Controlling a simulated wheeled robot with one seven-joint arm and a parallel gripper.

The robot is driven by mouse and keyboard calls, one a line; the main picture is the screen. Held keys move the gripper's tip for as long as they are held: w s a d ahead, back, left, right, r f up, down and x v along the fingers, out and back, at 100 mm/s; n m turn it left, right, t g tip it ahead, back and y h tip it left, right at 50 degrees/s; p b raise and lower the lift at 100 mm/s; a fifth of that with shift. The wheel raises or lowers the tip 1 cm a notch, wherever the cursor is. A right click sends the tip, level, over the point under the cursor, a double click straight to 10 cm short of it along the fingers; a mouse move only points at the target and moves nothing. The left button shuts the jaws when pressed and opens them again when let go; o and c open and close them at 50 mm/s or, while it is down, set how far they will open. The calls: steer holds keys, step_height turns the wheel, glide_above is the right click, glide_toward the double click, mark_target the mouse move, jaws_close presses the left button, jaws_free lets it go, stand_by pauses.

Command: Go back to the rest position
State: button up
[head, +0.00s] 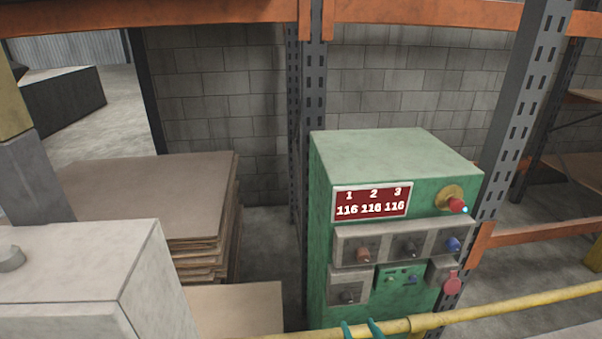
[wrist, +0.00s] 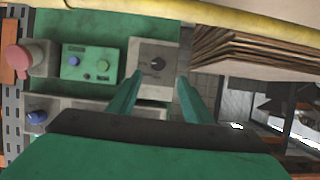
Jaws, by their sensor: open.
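My gripper (head: 360,328) shows only as two teal fingertips at the bottom edge of the head view, in front of the lower part of a green control box (head: 395,148). In the wrist view my gripper (wrist: 159,79) is open, its two teal fingers apart with nothing held between them. A grey panel with a dark knob (wrist: 152,63) shows beyond and between the fingertips. I cannot tell how far the fingers are from it. The same knob (head: 347,297) is at the box's lower left in the head view.
A yellow pipe (head: 500,306) crosses low in front of the box, close to my fingers. Stacked cardboard sheets (head: 150,195) stand to the left. Rack posts (head: 517,110) and an orange beam (head: 180,14) frame the box. A red display (head: 371,202) reads 116 three times.

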steer(key=s+a+f, duration=0.2)
steer(key=s+f, duration=0.1)
steer(key=s, duration=0.1)
steer(key=s+a+f+m+h, duration=0.1)
steer(key=s+a+f, duration=0.2)
steer(key=s+f, duration=0.1)
steer(key=s+a+f+h, duration=0.1)
steer(key=s+a+f, duration=0.2)
steer(key=s, duration=0.3)
steer(key=shift+f+m, duration=0.25)
steer(key=shift+m, duration=0.05)
steer(key=s+a+r, duration=0.2)
steer(key=s+a, duration=0.1)
steer(key=s, duration=0.3)
steer(key=s+a+r+n+t+y, duration=0.1)
steer(key=s+a+r, duration=0.1)
steer(key=s+a, duration=0.2)
steer(key=s+a+r+t, duration=0.1)
steer(key=s+a, duration=0.3)
steer(key=s, duration=0.6)
steer(key=shift+r+y, duration=0.3)
steer(key=shift+r, duration=0.3)
steer(key=shift+s, duration=0.15)
